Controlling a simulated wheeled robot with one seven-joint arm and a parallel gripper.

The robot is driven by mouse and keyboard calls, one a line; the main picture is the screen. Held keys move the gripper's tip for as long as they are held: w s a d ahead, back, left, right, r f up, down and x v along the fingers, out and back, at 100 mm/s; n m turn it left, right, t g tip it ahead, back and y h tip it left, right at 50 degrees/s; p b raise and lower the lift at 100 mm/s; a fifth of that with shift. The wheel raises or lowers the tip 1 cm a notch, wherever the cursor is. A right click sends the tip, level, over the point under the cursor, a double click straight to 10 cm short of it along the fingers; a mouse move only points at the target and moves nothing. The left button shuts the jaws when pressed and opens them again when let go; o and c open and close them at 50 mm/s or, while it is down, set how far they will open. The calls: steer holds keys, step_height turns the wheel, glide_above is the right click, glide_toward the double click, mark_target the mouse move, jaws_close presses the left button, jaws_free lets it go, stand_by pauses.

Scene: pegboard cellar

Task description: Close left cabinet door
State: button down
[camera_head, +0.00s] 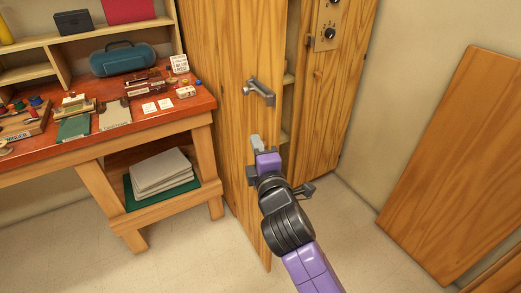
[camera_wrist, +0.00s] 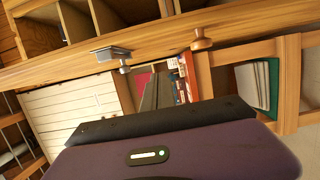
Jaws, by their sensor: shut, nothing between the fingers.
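The left cabinet door (camera_head: 232,120) is a tall wooden panel in the head view, standing ajar. It carries a grey metal lever handle (camera_head: 260,92). A gap right of its edge shows part of the cabinet's inner shelves (camera_head: 288,78). My gripper (camera_head: 256,143) is shut and empty, below the handle and in front of the door's face near its free edge. I cannot tell whether it touches the door. In the wrist view, my dark gripper body fills the bottom and the fingertips are not clear.
The right cabinet part (camera_head: 325,105) has a dial panel (camera_head: 329,24) and a round knob. A red-topped workbench (camera_head: 150,122) with tools stands close on the left; papers (camera_head: 160,170) lie on its lower shelf. A wooden panel (camera_head: 460,150) leans at the right wall. Floor between is clear.

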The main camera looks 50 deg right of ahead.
mark_target(267, 129)
steer(key=shift+w+d+p, duration=0.25)
steer(key=shift+w+d, duration=0.25)
steer(key=shift+d, duration=0.6)
steer(key=shift+w+d+p, duration=0.3)
steer(key=shift+w+d, duration=0.15)
steer(key=shift+d, duration=0.6)
steer(key=shift+w+d+p, duration=0.25)
steer(key=shift+w+d, duration=0.25)
steer(key=shift+d, duration=0.6)
steer(key=shift+d, duration=0.1)
